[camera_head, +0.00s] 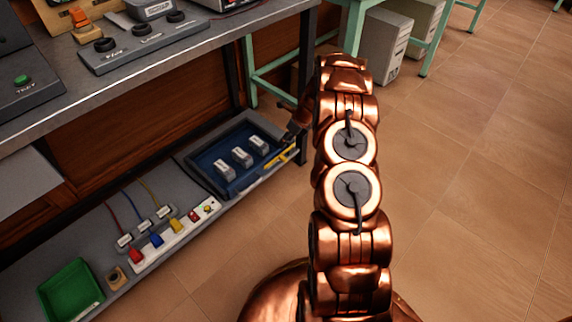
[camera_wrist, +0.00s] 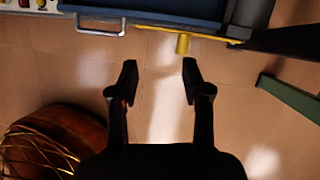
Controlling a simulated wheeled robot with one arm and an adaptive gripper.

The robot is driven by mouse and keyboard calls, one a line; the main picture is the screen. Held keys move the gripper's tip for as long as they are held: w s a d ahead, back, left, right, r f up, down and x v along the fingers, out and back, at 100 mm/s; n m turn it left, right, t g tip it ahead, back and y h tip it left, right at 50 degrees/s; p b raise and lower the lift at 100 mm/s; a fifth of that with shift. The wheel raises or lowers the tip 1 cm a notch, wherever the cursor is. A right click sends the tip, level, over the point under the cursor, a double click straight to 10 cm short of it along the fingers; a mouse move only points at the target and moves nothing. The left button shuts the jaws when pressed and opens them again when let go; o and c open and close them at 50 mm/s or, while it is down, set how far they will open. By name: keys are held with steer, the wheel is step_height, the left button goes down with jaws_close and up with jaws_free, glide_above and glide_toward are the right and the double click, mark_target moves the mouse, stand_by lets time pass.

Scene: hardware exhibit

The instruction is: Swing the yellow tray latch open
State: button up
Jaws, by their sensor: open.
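The yellow tray latch (camera_head: 281,159) lies along the front edge of the blue tray (camera_head: 212,172) on the low shelf. In the wrist view the latch shows as a yellow bar with a short stub (camera_wrist: 183,44) hanging from it, below the tray front. My gripper (camera_wrist: 159,78) is open and empty, its two dark fingers apart. The stub is just ahead of the fingertips, nearer the right finger, with no clear contact. In the head view my gripper is a small dark shape by the tray's right end, partly hidden by my copper arm.
Three grey blocks (camera_head: 241,157) sit in the tray. A silver handle (camera_wrist: 100,28) is left of the latch in the wrist view. A power strip (camera_head: 172,237) and green bin (camera_head: 70,291) share the shelf. A green table leg (camera_wrist: 290,98) stands right. Floor in front is clear.

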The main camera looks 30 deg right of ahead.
steer(key=m+b, duration=0.2)
glide_toward(285, 158)
steer(key=f, duration=0.1)
steer(key=b+x, duration=0.1)
steer(key=x, duration=0.6)
steer(key=shift+w+a+f+b, duration=0.1)
steer(key=shift+b, duration=0.3)
steer(key=shift+w+a+f, duration=0.2)
steer(key=shift+w+f, duration=0.05)
steer(key=shift+f, duration=0.15)
steer(key=shift+c, duration=0.3)
jaws_close()
